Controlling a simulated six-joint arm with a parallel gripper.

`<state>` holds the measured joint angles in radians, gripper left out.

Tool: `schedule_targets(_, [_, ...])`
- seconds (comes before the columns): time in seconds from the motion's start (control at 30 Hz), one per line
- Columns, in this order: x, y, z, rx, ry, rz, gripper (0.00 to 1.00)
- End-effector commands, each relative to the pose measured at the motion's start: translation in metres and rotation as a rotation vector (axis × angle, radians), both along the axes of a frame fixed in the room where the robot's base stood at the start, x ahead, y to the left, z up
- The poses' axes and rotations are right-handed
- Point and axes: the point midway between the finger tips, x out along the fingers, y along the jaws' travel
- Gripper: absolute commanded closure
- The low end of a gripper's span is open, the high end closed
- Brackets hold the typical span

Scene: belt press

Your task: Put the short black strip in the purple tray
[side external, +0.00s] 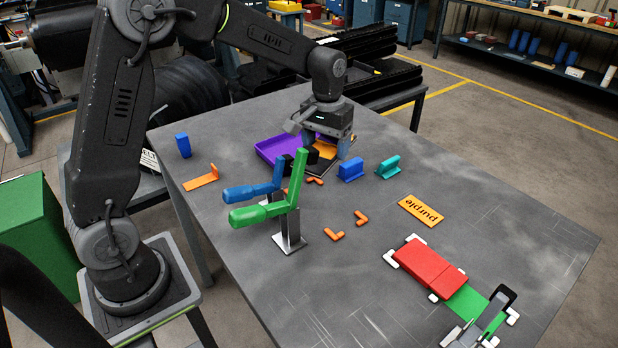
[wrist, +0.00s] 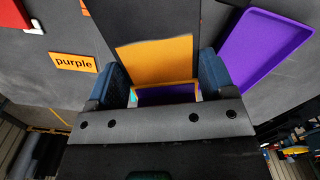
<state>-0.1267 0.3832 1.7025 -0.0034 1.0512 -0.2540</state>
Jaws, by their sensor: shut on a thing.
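The purple tray (side external: 266,153) lies flat at the far left of the table. In the wrist view it shows on the right (wrist: 262,45). My gripper (side external: 328,145) is low over the table, just right of the tray in the side view. It is shut on an orange piece (wrist: 155,60), which spans between its blue fingers. A dark, flat area (wrist: 145,18) lies beyond the orange piece. I cannot tell whether it is the short black strip, and I cannot make out that strip elsewhere on the table.
A clamp with blue (side external: 250,193) and green (side external: 262,213) handles stands in front of the tray. Blue (side external: 351,170) and teal (side external: 388,166) blocks stand right of my gripper. An orange "purple" label (side external: 421,211) and a red block (side external: 428,262) lie farther right.

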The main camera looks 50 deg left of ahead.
Motion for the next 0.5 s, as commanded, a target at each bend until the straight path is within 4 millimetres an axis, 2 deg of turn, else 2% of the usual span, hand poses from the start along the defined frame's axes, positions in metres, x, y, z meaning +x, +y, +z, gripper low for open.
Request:
schedule_targets(0.17, [0.005, 0.025, 0.005, -0.006, -0.013, 0.248, 0.53])
schedule_targets(0.5, [0.008, 0.083, 0.004, -0.011, -0.01, 0.849, 0.53])
